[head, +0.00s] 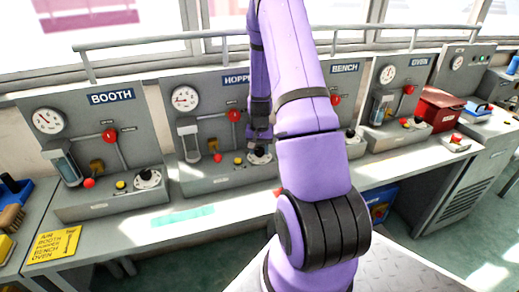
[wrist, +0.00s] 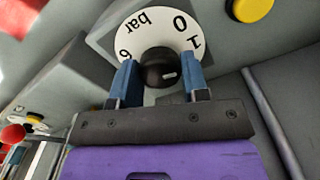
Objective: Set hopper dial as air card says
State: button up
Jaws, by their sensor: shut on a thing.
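The hopper dial (head: 261,157) is on the base of the grey HOPPER panel (head: 207,92), partly behind my arm. In the wrist view its white face (wrist: 115,38) reads "bar", 0, 1 and 6, with other marks hidden. The black knob (wrist: 160,68) has a pale pointer mark, at its right side in that picture. My gripper (wrist: 160,78) has its blue fingers shut on the knob, one at each side. The yellow air card (head: 56,243) lies at the left front; it lists AIR, BOOTH, HOPPER, BENCH and OVEN, and I cannot read any values.
The BOOTH panel (head: 90,140) stands left; BENCH and OVEN panels stand right. The hopper gauge (head: 185,98), a red-knobbed lever (head: 233,115) and a yellow button (head: 238,160) are close to the dial. A red box (head: 440,108) is farther right. A rail (head: 150,39) runs behind.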

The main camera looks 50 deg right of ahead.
aim_at(259, 149)
dwell(0.3)
jog(key=o, duration=0.9)
notch_tip(259, 149, up, 11)
jog(key=shift+f, duration=0.1)
